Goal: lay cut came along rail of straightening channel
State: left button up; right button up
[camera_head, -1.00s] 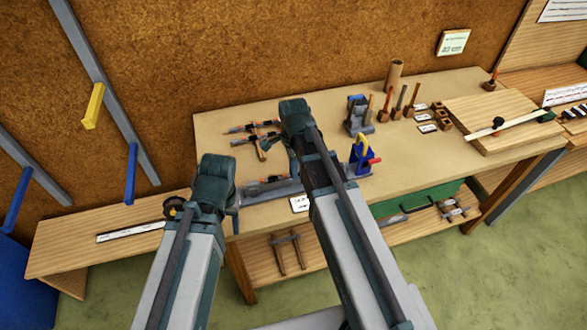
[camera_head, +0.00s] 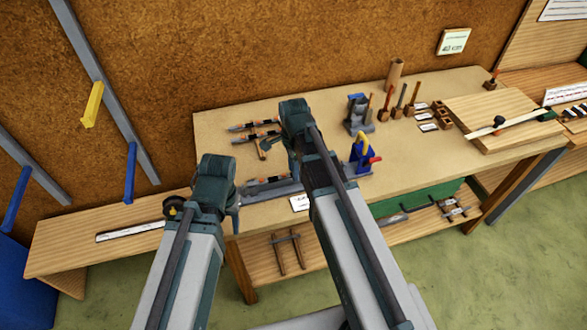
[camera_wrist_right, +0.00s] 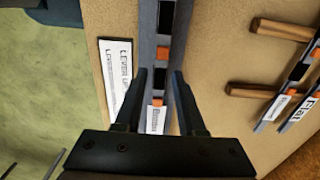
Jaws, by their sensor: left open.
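The straightening channel (camera_head: 268,190) is a long grey rail near the front left edge of the bench, partly hidden by my arms. In the right wrist view the channel (camera_wrist_right: 149,45) runs up the picture with black and orange pieces along it. My right gripper (camera_wrist_right: 160,75) is open, its two fingers over the channel, one toward each side. I cannot make out a separate cut came between them. My left gripper (camera_head: 235,215) is by the channel's left end, mostly hidden behind its own arm. A blue lever device (camera_head: 362,158) with a yellow handle stands at the channel's right end.
A lower side bench (camera_head: 90,235) is at left. The bench middle is clear.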

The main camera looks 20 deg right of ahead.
jog(key=shift+o, duration=0.7)
jog(key=shift+r, duration=0.1)
notch_tip(320, 180, up, 14)
jog(key=p, duration=1.3)
jog(key=shift+p, duration=0.4)
jog(key=shift+f, duration=0.2)
